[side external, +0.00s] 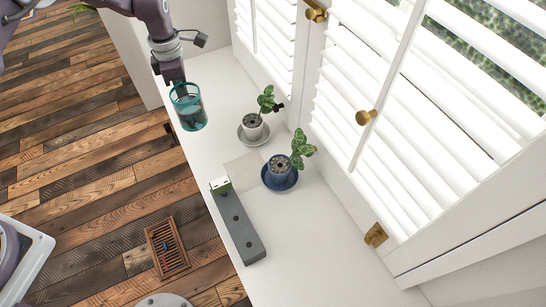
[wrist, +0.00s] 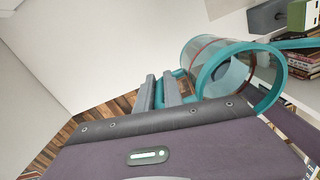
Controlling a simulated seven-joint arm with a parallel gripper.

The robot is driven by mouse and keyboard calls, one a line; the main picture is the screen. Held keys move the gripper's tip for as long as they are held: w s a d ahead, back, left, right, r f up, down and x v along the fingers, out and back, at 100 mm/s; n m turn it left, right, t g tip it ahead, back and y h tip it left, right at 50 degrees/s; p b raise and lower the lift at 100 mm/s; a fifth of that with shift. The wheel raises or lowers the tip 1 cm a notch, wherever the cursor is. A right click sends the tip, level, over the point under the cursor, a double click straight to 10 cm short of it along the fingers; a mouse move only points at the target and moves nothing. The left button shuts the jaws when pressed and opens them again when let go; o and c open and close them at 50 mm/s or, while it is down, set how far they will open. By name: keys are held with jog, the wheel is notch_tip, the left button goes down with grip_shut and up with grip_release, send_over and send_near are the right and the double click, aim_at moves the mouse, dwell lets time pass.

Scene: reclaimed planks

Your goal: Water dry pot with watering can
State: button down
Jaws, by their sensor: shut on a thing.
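The watering can (side external: 188,108) is a see-through vessel with teal rims and dark-looking contents. My gripper (side external: 178,86) is shut on its teal handle and holds it over the left edge of the white sill. In the wrist view the can (wrist: 222,62) lies right of my fingers (wrist: 162,92), which close on the handle. I cannot tell which soil is dry.
A long dark grey box (side external: 238,228) lies near the sill's front edge, with a small green and white item (side external: 220,186) at its end. A pale square (side external: 243,171) lies beside the blue pot. White shutters (side external: 400,130) with brass knobs border the sill (side external: 310,240).

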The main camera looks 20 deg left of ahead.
jog(key=shift+r, duration=0.8)
jog(key=s+d+m, duration=0.3)
jog(key=d+m, duration=0.6)
jog(key=d, duration=0.3)
jog(key=s+d+m, duration=0.3)
jog(key=d+m, duration=0.5)
jog(key=d, duration=0.5)
jog(key=s+d+m, duration=1.9)
jog(key=d, duration=0.1)
jog(key=f, duration=1.2)
jog(key=shift+w+a+f, duration=0.15)
jog(key=shift+a, duration=0.05)
jog(key=shift+w, duration=0.1)
